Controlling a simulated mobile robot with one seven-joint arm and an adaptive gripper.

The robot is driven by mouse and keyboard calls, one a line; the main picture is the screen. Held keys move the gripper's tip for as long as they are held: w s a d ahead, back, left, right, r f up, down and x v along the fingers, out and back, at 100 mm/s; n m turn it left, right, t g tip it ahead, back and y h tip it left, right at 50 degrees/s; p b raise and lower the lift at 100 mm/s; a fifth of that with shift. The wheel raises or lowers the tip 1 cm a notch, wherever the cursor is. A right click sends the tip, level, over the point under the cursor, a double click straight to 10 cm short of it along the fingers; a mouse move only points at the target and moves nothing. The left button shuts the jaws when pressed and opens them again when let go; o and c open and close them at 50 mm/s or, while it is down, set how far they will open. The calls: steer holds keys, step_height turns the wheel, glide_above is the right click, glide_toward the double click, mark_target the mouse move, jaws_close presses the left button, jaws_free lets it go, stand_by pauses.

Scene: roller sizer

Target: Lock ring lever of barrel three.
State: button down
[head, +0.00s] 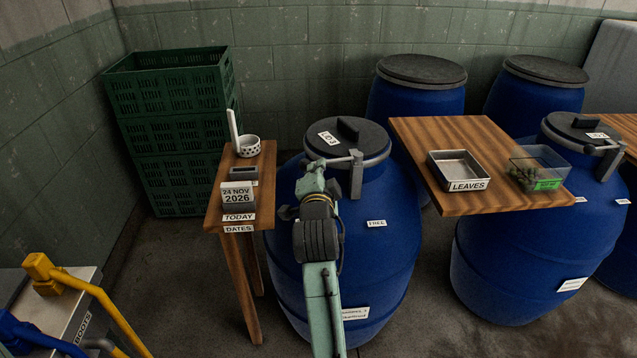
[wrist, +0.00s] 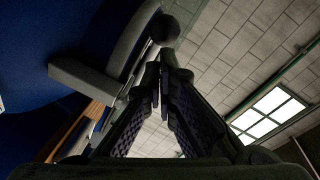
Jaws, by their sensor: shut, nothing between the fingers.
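The blue barrel (head: 395,250) stands in the middle of the head view, with a dark lid (head: 365,143) and a grey clamp ring. Its front label is partly hidden by my arm and too small to read surely. The grey ring lever (head: 340,159) runs along the ring's front, beside an upright grey bracket (head: 356,180). My gripper (head: 313,168) is shut and empty near the lever's left end. In the wrist view, the fingertips (wrist: 163,62) lie just short of a dark round knob (wrist: 165,28); I cannot tell if they touch. A grey bar (wrist: 85,78) shows left of them.
A small table (head: 212,205) with a date block stands close on the left. A wooden table (head: 460,200) with a metal tray (head: 452,165) and clear box (head: 538,165) is at right. Other barrels (head: 415,100) stand behind. Green crates (head: 170,130) are stacked at back left.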

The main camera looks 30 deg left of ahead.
steer(key=v, duration=0.9)
steer(key=shift+d+r, duration=0.1)
steer(key=shift+d, duration=0.05)
